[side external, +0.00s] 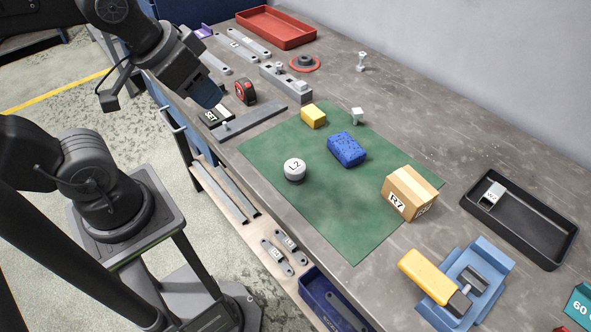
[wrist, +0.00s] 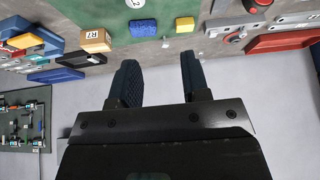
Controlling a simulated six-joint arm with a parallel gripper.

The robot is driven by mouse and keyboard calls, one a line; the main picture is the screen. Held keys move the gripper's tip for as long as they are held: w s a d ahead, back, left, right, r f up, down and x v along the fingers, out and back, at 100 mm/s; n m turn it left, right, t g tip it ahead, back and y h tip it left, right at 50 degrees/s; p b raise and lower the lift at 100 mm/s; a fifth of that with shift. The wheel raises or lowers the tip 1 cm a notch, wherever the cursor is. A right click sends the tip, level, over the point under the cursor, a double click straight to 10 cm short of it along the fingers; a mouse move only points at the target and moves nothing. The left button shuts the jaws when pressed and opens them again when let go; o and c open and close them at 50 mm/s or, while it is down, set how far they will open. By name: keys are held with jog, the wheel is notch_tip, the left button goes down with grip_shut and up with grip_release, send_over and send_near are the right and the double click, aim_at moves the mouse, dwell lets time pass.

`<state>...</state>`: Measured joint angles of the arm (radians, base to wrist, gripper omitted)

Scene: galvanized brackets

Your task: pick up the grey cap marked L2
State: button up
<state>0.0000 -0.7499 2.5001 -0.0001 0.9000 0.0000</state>
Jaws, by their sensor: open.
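The grey cap marked L2 (side external: 294,171) stands upright on the green mat (side external: 357,241), its pale marked top facing up, with a darker lower part. In the wrist view the L2 cap (wrist: 136,4) is cut off by the top edge. My gripper (side external: 209,96) is up at the left in the side view, away from the cap, above and behind it near the bench edge. In the wrist view my gripper (wrist: 160,72) shows two dark fingers spread apart with nothing between them.
A blue sponge (side external: 346,149), a yellow block (side external: 313,116) and a cardboard box marked R7 (side external: 409,193) share the mat. A black tray (side external: 519,222) and a blue vise-like fixture (side external: 484,258) stand to the right. A tape measure (side external: 245,92) lies near my gripper. The mat around the cap is clear.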

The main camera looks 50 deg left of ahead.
jog(key=shift+o, duration=0.2)
jog(key=o, duration=0.6)
jog(key=shift+o, duration=0.2)
jog(key=m+g+y, duration=0.1)
jog(key=m+g, duration=0.4)
jog(key=m, duration=1.5)
send_over(295, 166)
jog(key=d, duration=0.2)
notch_tip(295, 166, down, 11)
jog(key=f, duration=0.7)
jog(key=shift+s+a+f, duration=0.15)
jog(key=shift+a+f, duration=0.05)
jog(key=shift+a, duration=0.15)
jog(key=shift+a+f, duration=0.2)
jog(key=shift+f, duration=0.7)
jog(key=shift+a+f, duration=0.25)
jog(key=shift+f, duration=0.65)
jog(key=shift+a+f, duration=0.2)
jog(key=shift+f, duration=0.7)
